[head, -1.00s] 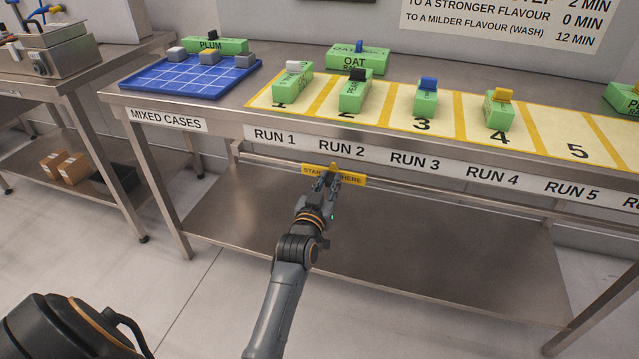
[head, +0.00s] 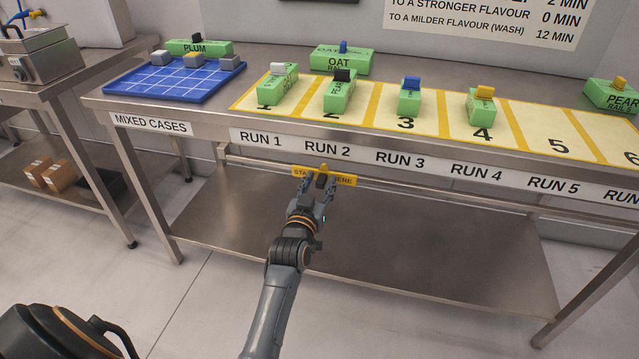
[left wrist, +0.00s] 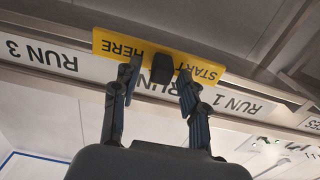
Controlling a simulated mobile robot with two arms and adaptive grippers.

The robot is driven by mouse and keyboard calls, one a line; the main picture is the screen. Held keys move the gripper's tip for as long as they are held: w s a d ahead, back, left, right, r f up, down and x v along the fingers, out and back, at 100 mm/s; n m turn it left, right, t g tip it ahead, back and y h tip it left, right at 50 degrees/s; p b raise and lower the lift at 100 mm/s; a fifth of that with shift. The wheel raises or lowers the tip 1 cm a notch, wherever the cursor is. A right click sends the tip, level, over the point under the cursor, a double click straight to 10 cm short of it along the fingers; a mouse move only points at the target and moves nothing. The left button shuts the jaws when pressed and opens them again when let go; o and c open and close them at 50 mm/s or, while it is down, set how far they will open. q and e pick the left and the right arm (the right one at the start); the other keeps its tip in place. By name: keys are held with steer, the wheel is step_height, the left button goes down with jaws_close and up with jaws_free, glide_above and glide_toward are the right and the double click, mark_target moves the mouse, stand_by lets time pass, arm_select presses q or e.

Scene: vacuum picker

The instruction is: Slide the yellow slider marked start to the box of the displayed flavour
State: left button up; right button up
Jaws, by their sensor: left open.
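The yellow slider, marked START HERE (head: 345,180), sits on the rail under the bench front, below the RUN 2 label. It shows upside down in the left wrist view (left wrist: 118,45), with a dark knob (left wrist: 162,68) at its middle. My left gripper (head: 318,183) is open at the slider, one finger on each side of the knob; whether they touch it I cannot tell. Green boxes with coloured tops stand on the numbered lanes: white-topped (head: 278,88), black-topped (head: 339,92), blue-topped (head: 410,98), yellow-topped (head: 481,107). No flavour display is readable. My right gripper is out of view.
Further green boxes are PLUM (head: 190,48), OAT (head: 335,62) and PEAR (head: 610,97). A blue gridded tray (head: 150,88) holds grey blocks. The rail (head: 400,185) runs under the bench edge, above a lower shelf (head: 420,250). A wall notice (head: 480,22) lists changeover minutes.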

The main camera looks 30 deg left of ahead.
arm_select(q)
steer(key=v, duration=0.7)
steer(key=shift+s, duration=0.2)
